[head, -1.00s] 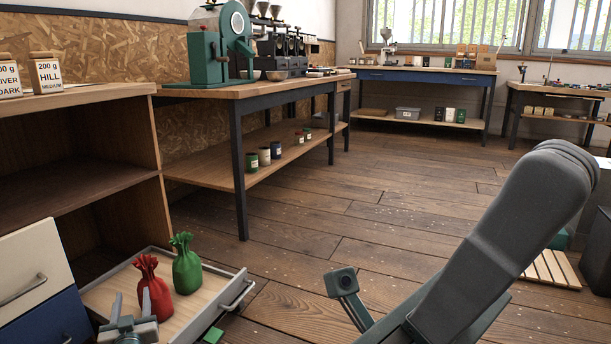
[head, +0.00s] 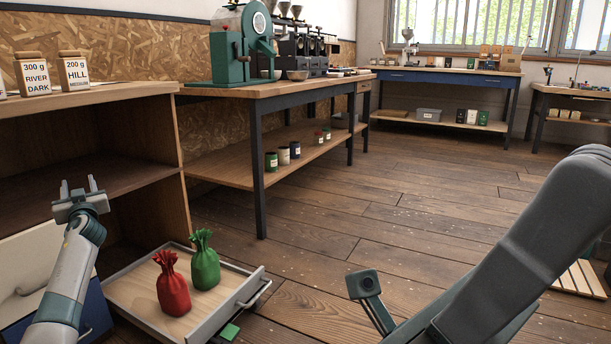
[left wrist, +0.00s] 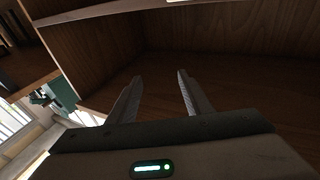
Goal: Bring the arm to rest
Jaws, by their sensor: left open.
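My left gripper (head: 78,186) is raised in front of the shelf opening at the left in the head view. Its two fingers point up, apart, with nothing between them. In the left wrist view the open fingers (left wrist: 158,92) point into the brown wooden shelf unit (left wrist: 230,75). My left arm reaches up from the bottom left edge. A large grey link of mine fills the right side of the head view. My right gripper cannot be made out.
An open drawer (head: 255,290) below the shelf unit (head: 150,152) holds a red sack (head: 172,285) and a green sack (head: 204,262). Labelled jars (head: 74,72) stand on the unit's top. A bench with a green roaster (head: 236,50) stands behind. The middle floor is clear.

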